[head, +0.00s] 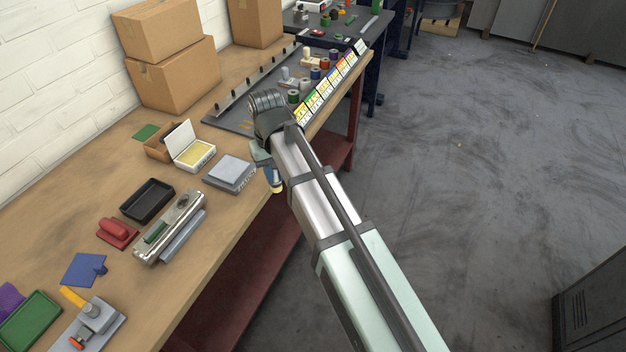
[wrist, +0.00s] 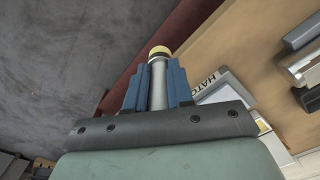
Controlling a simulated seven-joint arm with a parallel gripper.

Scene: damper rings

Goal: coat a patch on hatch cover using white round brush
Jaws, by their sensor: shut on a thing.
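My gripper (head: 270,176) is at the front edge of the workbench, just right of the hatch cover. In the wrist view its blue fingers (wrist: 154,82) are shut on the round brush (wrist: 158,88), which has a grey shaft and a cream-white tip. The brush tip (head: 277,190) points downward in the head view, over the bench's front edge and apart from the cover. The hatch cover (head: 231,171) is a grey block with a raised plate and a lettered front label. In the wrist view its label (wrist: 207,82) partly shows beside the right finger. No coated patch is discernible.
An open white box with a yellow inside (head: 193,153) stands behind the cover. A black tray (head: 148,200), a metal fixture (head: 170,227) and a red tool (head: 117,233) lie left. A dark rack (head: 232,117) and cardboard boxes (head: 178,75) are further back. Floor lies right.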

